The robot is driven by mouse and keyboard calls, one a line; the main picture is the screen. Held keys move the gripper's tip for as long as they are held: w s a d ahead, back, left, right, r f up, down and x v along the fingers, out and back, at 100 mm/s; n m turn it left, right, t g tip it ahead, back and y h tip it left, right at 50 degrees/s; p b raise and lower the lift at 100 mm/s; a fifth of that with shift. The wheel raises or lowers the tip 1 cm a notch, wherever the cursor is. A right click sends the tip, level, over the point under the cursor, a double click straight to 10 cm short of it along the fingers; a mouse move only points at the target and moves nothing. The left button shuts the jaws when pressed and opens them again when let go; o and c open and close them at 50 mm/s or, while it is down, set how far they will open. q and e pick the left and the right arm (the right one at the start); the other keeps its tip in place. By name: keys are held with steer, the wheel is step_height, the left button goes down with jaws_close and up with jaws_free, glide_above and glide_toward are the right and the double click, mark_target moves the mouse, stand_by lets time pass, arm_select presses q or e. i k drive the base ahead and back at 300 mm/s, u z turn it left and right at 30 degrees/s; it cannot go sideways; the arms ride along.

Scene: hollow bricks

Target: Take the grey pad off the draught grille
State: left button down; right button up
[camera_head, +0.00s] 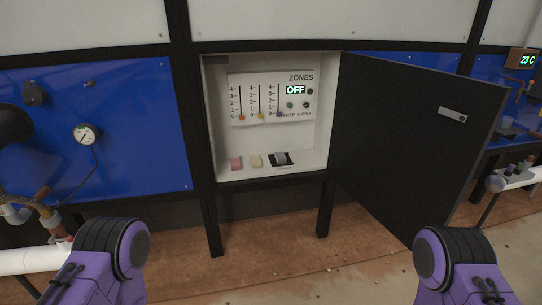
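The grey pad (280,158) lies on the black draught grille (290,162) on the floor of the open white cabinet, at its right side. The pad covers much of the grille, and a dark slotted edge shows around it. I see no gripper fingers in the head view. Purple parts of my two arms show at the bottom left and bottom right, well below and apart from the cabinet.
A pink block (236,163) and a cream block (257,161) stand left of the grille. Above is a slider panel (256,100) with an "OFF" display (296,90). The black cabinet door (415,140) stands open to the right. The cabinet front is unobstructed.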

mark_target(280, 157)
steer(key=i, duration=1.5)
